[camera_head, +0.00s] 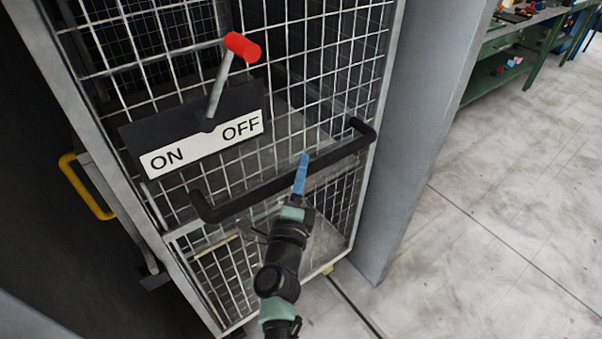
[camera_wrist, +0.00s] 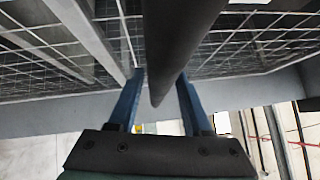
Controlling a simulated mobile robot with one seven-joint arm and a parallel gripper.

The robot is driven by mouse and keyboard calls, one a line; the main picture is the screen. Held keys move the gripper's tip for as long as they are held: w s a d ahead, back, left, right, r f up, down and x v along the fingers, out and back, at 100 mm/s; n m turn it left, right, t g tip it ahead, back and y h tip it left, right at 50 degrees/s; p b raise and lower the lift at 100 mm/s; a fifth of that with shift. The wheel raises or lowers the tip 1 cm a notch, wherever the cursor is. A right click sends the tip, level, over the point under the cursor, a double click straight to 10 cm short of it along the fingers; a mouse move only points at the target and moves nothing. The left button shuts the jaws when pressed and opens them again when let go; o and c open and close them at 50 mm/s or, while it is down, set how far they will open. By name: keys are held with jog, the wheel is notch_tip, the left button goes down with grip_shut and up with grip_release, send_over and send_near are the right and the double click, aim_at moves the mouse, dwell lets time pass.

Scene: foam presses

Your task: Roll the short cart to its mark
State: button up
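The cart appears to be the tall wire-mesh cage (camera_head: 205,265) in the head view, standing in a grey-framed bay. A black bar handle (camera_head: 250,191) runs across its front. An ON/OFF plate (camera_head: 204,143) sits above the handle. Its lever with a red knob (camera_head: 242,47) leans toward OFF. My gripper (camera_head: 301,172) is at the handle, right of its middle. In the wrist view, the black bar (camera_wrist: 178,35) passes between the two blue fingers of my gripper (camera_wrist: 160,95). Whether both fingers press on it is unclear. No floor mark is recognisable.
A grey post (camera_head: 425,130) stands close to the cart's right side. A yellow handle (camera_head: 85,187) shows at the left, beside a dark area. Open grey floor (camera_head: 500,220) lies to the right, with a green workbench (camera_head: 490,80) farther back.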

grip_shut()
dwell(1.2)
